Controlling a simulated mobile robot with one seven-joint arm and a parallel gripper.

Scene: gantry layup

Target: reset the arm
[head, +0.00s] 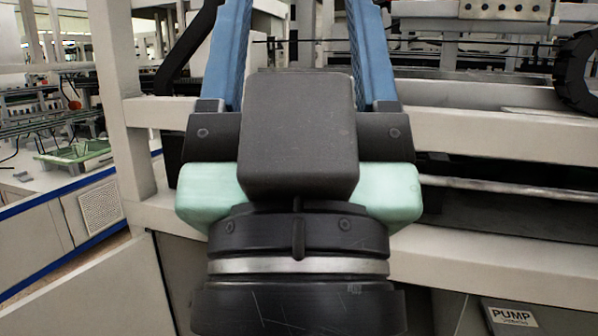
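My gripper (298,35) fills the middle of the head view, seen from behind its dark wrist. Its two blue fingers stand wide apart and reach up to the top edge of the picture, where their tips are cut off. I see nothing held in the visible gap between them. Behind the fingers is the pale frame of a large machine (490,130). The hand hides part of that frame, and I cannot tell how far apart they are.
The machine's pale beams and a metal rod (510,188) cross the right side. A black cable chain (576,72) hangs at upper right. A "PUMP" label (512,317) is at lower right. At left, a white bench with a blue edge holds a green tray (82,152).

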